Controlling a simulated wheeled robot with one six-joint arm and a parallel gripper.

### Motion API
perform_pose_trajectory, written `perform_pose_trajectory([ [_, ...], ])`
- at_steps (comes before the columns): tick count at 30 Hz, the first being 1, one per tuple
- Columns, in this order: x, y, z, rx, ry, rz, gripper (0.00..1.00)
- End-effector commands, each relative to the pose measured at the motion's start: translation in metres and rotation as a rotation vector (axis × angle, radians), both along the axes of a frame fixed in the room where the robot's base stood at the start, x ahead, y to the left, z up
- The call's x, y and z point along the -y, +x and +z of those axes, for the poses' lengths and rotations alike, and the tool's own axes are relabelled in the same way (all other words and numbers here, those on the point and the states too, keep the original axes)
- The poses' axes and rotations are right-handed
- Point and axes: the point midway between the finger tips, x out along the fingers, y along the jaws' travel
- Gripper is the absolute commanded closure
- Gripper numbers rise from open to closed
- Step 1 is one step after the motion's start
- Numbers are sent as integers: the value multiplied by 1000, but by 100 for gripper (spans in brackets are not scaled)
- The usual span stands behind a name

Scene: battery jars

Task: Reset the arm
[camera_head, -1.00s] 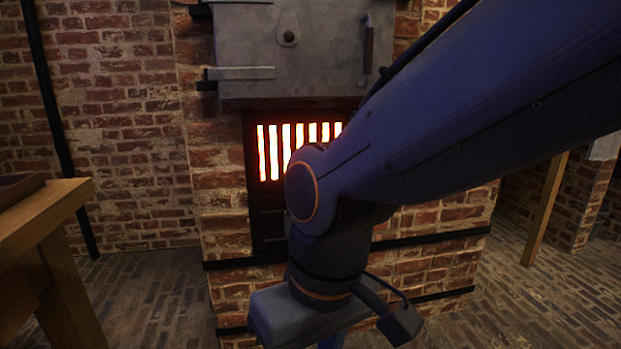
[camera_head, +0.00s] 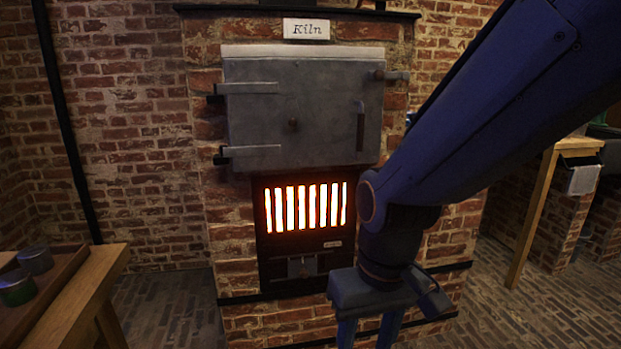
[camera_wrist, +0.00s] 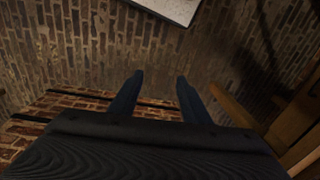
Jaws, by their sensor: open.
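My gripper (camera_head: 369,334) hangs at the lower right of centre in the head view, in front of the brick kiln, with its fingers pointing down and cut off by the frame's lower edge. In the wrist view, the two blue fingers of my gripper (camera_wrist: 160,80) stand apart with nothing between them. Brick floor shows beyond them.
The kiln has a shut grey metal door (camera_head: 300,115) and a glowing grate (camera_head: 306,207). A wooden table (camera_head: 95,290) at left carries a tray (camera_head: 62,280) with jars (camera_head: 17,288). A wooden stand (camera_head: 535,215) is at right. Brick floor (camera_head: 165,310) lies clear between table and kiln.

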Motion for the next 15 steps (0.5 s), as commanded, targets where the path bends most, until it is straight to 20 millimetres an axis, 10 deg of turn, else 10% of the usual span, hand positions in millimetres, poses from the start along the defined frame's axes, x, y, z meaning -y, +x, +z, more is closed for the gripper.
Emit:
perform_pose_trajectory([
  [15, 74, -13, 101, -23, -42, -189, 57],
])
